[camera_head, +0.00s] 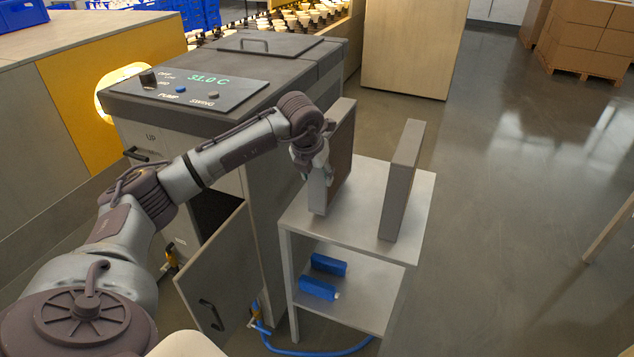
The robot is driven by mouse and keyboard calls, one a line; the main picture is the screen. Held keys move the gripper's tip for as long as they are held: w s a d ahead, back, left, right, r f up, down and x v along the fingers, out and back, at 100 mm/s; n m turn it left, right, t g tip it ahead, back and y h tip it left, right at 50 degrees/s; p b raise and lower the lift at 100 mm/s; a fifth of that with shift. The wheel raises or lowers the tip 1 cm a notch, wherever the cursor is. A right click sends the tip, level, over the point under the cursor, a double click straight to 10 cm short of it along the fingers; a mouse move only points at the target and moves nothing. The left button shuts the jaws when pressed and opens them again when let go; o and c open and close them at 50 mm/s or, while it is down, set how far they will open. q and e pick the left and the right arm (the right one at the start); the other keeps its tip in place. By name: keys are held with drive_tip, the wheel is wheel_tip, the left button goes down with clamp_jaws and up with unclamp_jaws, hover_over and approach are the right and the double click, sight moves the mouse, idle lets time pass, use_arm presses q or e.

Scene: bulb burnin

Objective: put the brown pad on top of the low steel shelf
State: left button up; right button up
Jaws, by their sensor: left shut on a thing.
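My left gripper (316,165) is shut on the brown pad (341,150), a flat upright panel with a grey frame and a brown face turned right. The gripper grips its near left side and hides part of it. The pad is over the left part of the top of the low steel shelf (362,205). Its lower edge is at or just above the shelf top; I cannot tell whether it touches. A second grey-framed panel (402,180) stands upright on the right part of the shelf top. My right gripper is not in view.
A grey machine (230,75) with a 31.0 C display stands left of the shelf, its lower door (218,270) open. A blue hose (315,350) runs along the floor.

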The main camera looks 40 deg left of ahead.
use_arm(q)
wheel_tip(320, 180, down, 3)
drive_tip(key=shift+r, duration=0.1)
drive_tip(key=o, duration=1.4)
drive_tip(key=v, duration=1.2)
